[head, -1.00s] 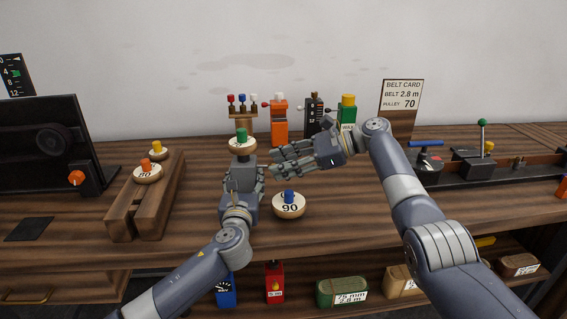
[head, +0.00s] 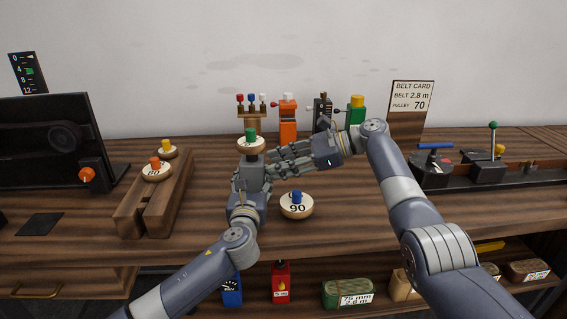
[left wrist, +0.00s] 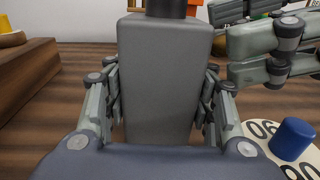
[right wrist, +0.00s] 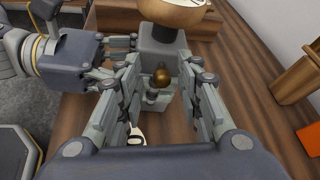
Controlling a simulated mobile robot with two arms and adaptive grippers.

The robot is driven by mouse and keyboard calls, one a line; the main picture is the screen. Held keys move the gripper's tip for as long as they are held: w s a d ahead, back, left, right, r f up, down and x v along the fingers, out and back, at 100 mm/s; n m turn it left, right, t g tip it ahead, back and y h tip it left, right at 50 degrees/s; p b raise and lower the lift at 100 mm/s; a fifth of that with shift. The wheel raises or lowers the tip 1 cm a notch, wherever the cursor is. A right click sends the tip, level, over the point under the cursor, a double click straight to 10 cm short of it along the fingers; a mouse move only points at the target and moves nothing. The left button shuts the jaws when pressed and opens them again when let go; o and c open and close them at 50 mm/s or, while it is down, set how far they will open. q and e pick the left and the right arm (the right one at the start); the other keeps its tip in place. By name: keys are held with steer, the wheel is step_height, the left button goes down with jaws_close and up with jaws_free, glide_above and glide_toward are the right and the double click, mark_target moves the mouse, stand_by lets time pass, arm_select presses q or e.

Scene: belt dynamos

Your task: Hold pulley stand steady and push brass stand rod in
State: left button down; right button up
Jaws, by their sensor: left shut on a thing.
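The pulley stand (head: 250,160) is a grey upright block with a wooden pulley (head: 251,146) and green knob on top. My left gripper (head: 251,180) is shut on the block, with fingers on both sides of it, as the left wrist view (left wrist: 160,85) shows. The brass stand rod shows in the right wrist view as a round brass end (right wrist: 162,76) on the block's face. My right gripper (right wrist: 160,85) is open, its fingers spread to either side of the brass end. I cannot tell whether they touch the block.
A loose pulley marked 90 (head: 297,207) with a blue knob lies on the bench right of the stand. A wooden rack (head: 177,195) at left holds two pulleys. Several small devices, a belt card (head: 412,95) and a lever unit (head: 480,168) stand behind and right.

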steer(key=shift+d, duration=0.1)
steer(key=v, duration=1.2)
arm_select(q)
steer(key=c, duration=0.6)
jaws_free()
steer(key=shift+s, duration=0.1)
